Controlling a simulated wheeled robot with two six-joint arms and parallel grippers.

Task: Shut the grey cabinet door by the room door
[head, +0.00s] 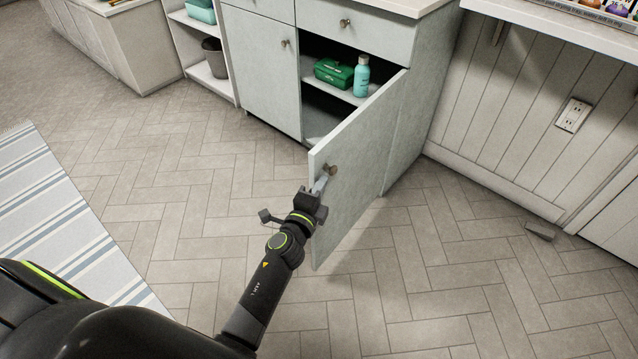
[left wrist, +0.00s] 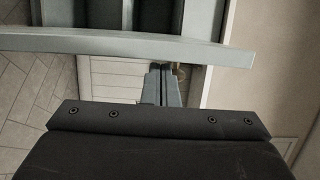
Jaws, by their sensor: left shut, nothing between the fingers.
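The grey cabinet door (head: 368,150) stands swung wide open, out from the right side of the grey cabinet (head: 258,62). Its round knob (head: 331,170) is on the outer face near the free edge. My left gripper (head: 321,183) is shut and empty, with its fingertips right at the knob on the outer face. I cannot tell whether they touch it. In the left wrist view the door's edge (left wrist: 140,45) crosses the picture as a grey bar just beyond my shut fingers (left wrist: 166,80). My right gripper is out of view.
Inside the cabinet a green box (head: 333,73) and a teal bottle (head: 361,77) stand on the shelf. An open shelf unit with a dark bin (head: 214,57) is at the left. A striped rug (head: 55,220) lies at left.

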